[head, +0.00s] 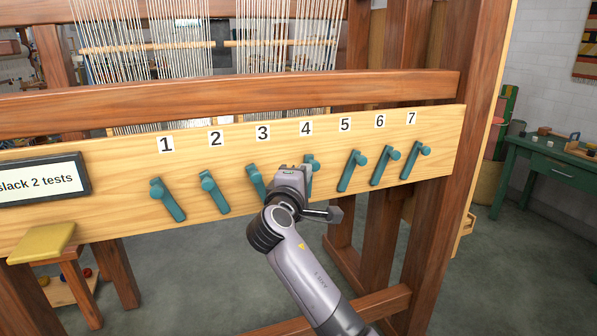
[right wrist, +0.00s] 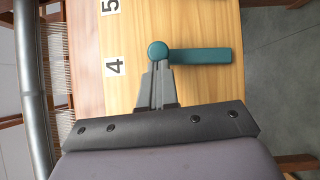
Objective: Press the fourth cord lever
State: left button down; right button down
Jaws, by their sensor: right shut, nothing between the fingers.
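A pale wooden board carries a row of teal levers numbered 1 to 7. Lever 4 (head: 310,168) is partly hidden behind my right gripper (head: 291,172) in the head view. In the right wrist view lever 4 (right wrist: 205,56) shows its round knob and straight arm beside the label 4 (right wrist: 115,66). My right gripper's fingers (right wrist: 161,75) are shut and empty, their tips at the lever beside its knob end; I cannot tell whether they touch. Lever 3 (head: 256,181) is just left of the gripper, lever 5 (head: 351,172) to its right. My left gripper is not in view.
Levers 1 (head: 168,200) and 2 (head: 214,192) are left; levers 6 (head: 384,165) and 7 (head: 415,161) are right. A dark-framed sign (head: 40,181) and a yellow pad (head: 42,243) are at far left. A green table (head: 550,160) stands right, beyond open floor.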

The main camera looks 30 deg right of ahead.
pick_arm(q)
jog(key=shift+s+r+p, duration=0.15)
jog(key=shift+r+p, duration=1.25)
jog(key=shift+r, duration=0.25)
pick_arm(e)
jog(key=shift+s+d+r+m+g+y, duration=0.15)
jog(key=shift+d+m+g+y, duration=0.2)
jog(key=shift+d, duration=0.3)
jog(key=shift+s+d+r+m+g+y, duration=0.1)
jog(key=shift+s+d+m+g+y, duration=0.05)
jog(key=shift+d+m, duration=0.4)
jog(key=shift+d, duration=0.1)
